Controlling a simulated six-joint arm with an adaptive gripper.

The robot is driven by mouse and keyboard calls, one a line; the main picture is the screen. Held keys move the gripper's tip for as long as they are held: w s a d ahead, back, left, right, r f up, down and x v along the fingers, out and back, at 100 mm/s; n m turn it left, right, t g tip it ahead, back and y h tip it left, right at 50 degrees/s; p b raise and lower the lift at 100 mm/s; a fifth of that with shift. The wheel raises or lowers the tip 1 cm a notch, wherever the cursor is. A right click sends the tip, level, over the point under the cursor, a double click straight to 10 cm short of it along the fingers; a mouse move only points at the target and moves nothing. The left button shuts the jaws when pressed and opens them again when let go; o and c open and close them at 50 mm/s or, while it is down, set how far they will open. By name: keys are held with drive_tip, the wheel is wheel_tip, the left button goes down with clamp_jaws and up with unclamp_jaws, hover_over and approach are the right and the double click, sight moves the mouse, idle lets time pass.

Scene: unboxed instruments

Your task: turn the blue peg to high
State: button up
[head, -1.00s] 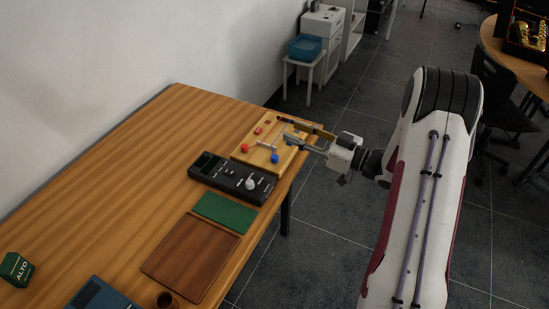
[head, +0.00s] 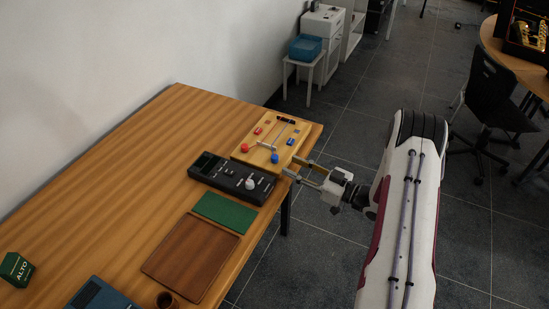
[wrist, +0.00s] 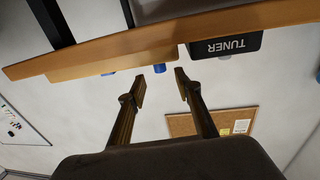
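The blue peg (head: 275,158) stands at the near right part of a light wooden board (head: 244,157), close to the table's right edge. It also shows as a small blue end in the wrist view (wrist: 159,68), just beyond the gap between my fingertips. My gripper (head: 294,168) is at the table's right edge, beside the board and right of the peg. Its two fingers are apart with nothing between them in the wrist view (wrist: 161,87). The peg's scale markings are too small to read.
A red knob (head: 245,148) stands left of the blue peg on the board. A black device (head: 215,176) with a pale knob (head: 250,184) sits next to the board; the wrist view shows "TUNER" on a dark box (wrist: 226,47). A green mat (head: 225,211) and brown tray (head: 190,258) lie nearer.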

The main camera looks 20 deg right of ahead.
sight(278, 159)
drive_tip(key=shift+w+a, duration=0.1)
drive_tip(key=shift+x, duration=3.8)
clamp_jaws()
